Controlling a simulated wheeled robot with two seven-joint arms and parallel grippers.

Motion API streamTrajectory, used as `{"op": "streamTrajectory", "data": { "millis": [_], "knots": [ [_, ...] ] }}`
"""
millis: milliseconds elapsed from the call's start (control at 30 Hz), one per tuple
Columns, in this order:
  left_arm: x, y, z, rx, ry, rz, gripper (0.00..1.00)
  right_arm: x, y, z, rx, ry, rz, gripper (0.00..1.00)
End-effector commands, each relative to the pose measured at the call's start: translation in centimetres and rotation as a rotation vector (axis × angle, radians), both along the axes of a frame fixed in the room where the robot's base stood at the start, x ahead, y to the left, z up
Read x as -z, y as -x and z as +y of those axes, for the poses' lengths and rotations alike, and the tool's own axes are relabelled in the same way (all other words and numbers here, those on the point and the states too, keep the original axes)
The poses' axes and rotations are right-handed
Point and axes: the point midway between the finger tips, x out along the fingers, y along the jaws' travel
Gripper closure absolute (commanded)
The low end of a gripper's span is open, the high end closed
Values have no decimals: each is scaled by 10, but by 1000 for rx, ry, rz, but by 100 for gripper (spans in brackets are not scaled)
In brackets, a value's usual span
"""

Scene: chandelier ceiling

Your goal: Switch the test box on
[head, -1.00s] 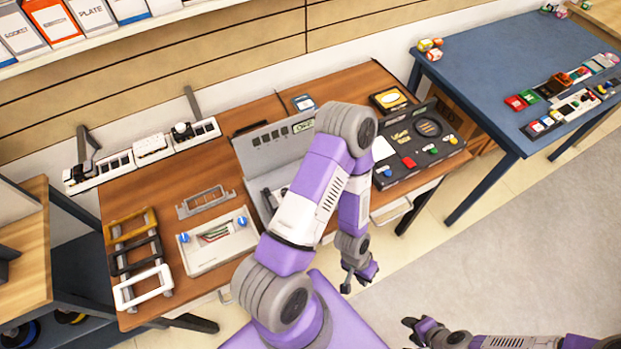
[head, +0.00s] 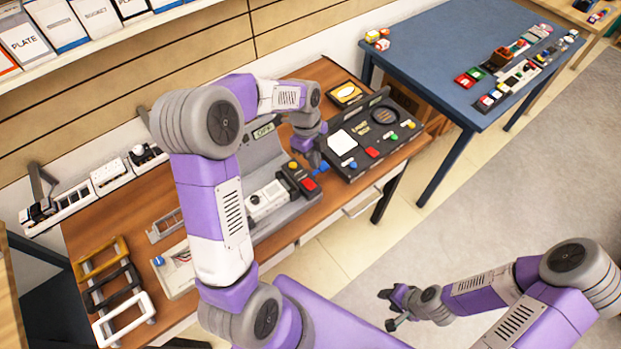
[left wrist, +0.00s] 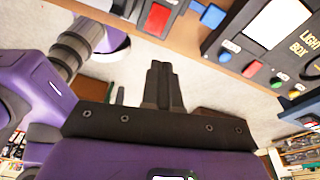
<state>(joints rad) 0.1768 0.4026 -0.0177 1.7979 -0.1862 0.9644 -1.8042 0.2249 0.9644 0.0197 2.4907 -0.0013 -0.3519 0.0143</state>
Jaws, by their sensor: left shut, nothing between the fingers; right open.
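The grey test box (head: 283,212) stands mid-bench, with a raised back panel and a small display (head: 263,131) that seems to read OFF. A red switch (head: 308,184) sits at its right end; a red switch also shows at the top of the left wrist view (left wrist: 155,18). My left gripper (head: 316,163) is just behind and above that red switch, near a blue button, and partly hidden by its own wrist. In the left wrist view its fingers (left wrist: 163,85) are closed together and empty. My right gripper (head: 392,310) is open over the floor, away from the bench.
A black light box (head: 372,140) with coloured buttons stands close to the right of the test box; it also shows in the left wrist view (left wrist: 265,45). Handle frames (head: 112,290) lie at the bench's left. A blue table (head: 440,55) stands further right.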

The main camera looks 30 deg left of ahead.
Motion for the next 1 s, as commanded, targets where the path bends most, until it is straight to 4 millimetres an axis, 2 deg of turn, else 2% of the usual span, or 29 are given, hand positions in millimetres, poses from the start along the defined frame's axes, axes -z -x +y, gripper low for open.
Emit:
{"op": "streamTrajectory", "data": {
  "millis": [33, 133, 200, 300, 467, 800, 1000],
  "knots": [
    [-18, -1, 9, 65, -9, -14, 100, 0, 0, 0, 0, 0, 0, 57],
    [-39, 2, 19, 168, -19, -21, 100, 0, 0, 0, 0, 0, 0, 57],
    [-47, 4, 23, 211, -21, -22, 100, 0, 0, 0, 0, 0, 0, 57],
    [-46, 5, 24, 237, -23, -21, 100, 1, 0, 0, 0, 0, 0, 57],
    [-22, 8, 20, 240, -20, -16, 100, 6, 0, 0, 0, 0, 0, 57],
    [50, 12, 8, 238, -20, -16, 100, 17, 0, 0, 0, 0, 0, 57],
    [77, 14, 4, 236, -21, -19, 100, 21, 0, 0, 0, 0, 0, 57]
  ]
}}
